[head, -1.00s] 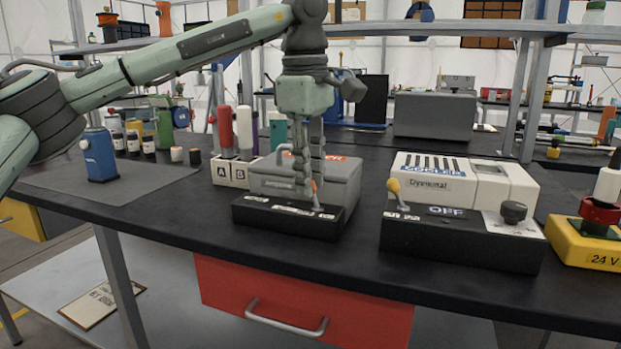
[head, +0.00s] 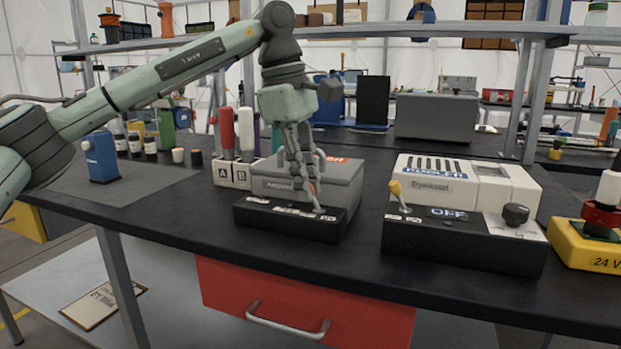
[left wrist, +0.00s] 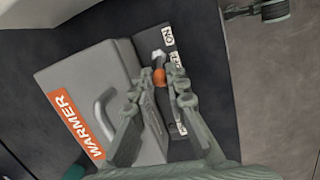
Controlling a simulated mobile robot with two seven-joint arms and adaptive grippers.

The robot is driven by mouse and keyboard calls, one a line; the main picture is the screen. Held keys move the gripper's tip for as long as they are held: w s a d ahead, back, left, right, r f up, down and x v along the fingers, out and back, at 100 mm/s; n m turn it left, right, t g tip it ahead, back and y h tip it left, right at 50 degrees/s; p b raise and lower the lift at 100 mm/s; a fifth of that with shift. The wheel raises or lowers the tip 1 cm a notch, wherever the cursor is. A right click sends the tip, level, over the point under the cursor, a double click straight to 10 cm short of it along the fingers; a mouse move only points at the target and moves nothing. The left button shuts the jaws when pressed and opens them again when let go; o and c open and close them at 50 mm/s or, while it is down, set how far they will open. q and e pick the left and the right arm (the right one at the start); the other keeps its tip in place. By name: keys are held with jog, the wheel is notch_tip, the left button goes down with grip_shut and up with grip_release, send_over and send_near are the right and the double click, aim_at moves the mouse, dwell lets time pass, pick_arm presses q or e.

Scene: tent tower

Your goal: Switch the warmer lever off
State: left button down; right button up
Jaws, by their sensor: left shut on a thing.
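The warmer is a grey box (head: 335,180) with a lid handle; its orange WARMER label (left wrist: 75,122) shows in the left wrist view. A black switch panel (head: 270,222) with white labels runs along its front. The warmer lever (head: 317,206) has a metal stem and an orange knob (left wrist: 158,77), and stands at the right part of the panel in the head view. My left gripper (head: 309,190) is shut on the lever near its knob, with the fingers partly hiding it. An ON label (left wrist: 168,37) is beside the lever's foot. My right gripper is not in view.
A yellow 24 V box (head: 590,245) is farther right. A rack (head: 233,172) with red and white handles stands left of the warmer. The black bench front edge is close.

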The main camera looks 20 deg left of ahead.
pick_arm(q)
jog(key=c, duration=1.8)
grip_release()
jog(key=r, duration=0.4)
jog(key=a+r, duration=0.1)
jog(key=r, duration=0.2)
jog(key=s+a+r, duration=0.1)
jog(key=r, duration=0.3)
jog(key=shift+a+r, duration=0.2)
jog(key=shift+r, duration=0.15)
